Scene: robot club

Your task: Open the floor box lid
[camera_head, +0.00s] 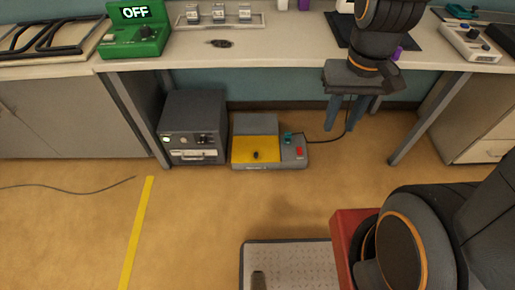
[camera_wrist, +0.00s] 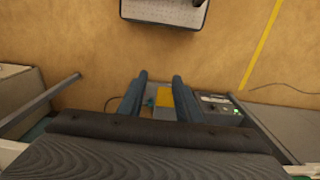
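The floor box (camera_head: 241,163) is a low grey unit on the floor under the bench. Its yellow lid (camera_head: 240,148) appears to lie flat and has a small dark knob (camera_head: 257,155). A red switch (camera_head: 299,152) and a teal part (camera_head: 288,138) sit on its right side. My gripper (camera_head: 346,122) points down to the right of the box, apart from it, with its two teal fingers spread and nothing visible between them. In the wrist view my gripper (camera_wrist: 158,80) is open, and part of the yellow lid (camera_wrist: 165,103) shows between the fingers, farther off.
A dark grey cabinet (camera_head: 194,118) stands just left of the box. The bench (camera_head: 300,45) overhangs it, with legs on both sides. A cable runs from the box to the right, behind my gripper. A green device (camera_head: 135,42) reads OFF.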

